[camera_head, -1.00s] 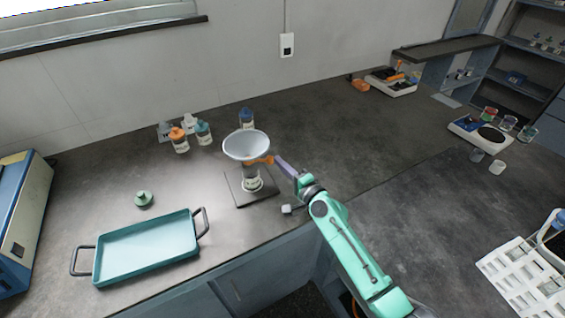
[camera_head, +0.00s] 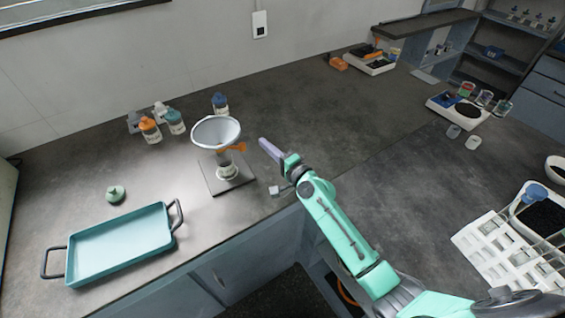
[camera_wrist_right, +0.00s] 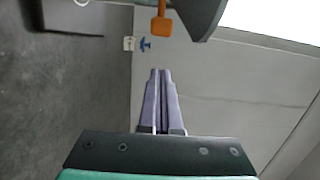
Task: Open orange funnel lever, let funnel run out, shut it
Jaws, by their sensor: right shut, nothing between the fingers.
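The white funnel (camera_head: 216,131) stands on its holder above a dark square base plate (camera_head: 211,183). A clear vessel with a pale label (camera_head: 227,172) is below it on the plate. The orange lever (camera_head: 237,148) sticks out to the right under the funnel. My right gripper (camera_head: 263,142) is shut and empty, a short gap to the right of the lever. In the right wrist view its fingertips (camera_wrist_right: 160,72) are together, with the orange lever (camera_wrist_right: 161,26) beyond them and the funnel's dark side (camera_wrist_right: 193,14) beside it. The funnel's contents cannot be made out. My left gripper is not in view.
A teal tray (camera_head: 118,244) lies at the front left, with a small green-topped item (camera_head: 115,194) behind it. A small white block (camera_head: 274,190) is near the front edge.

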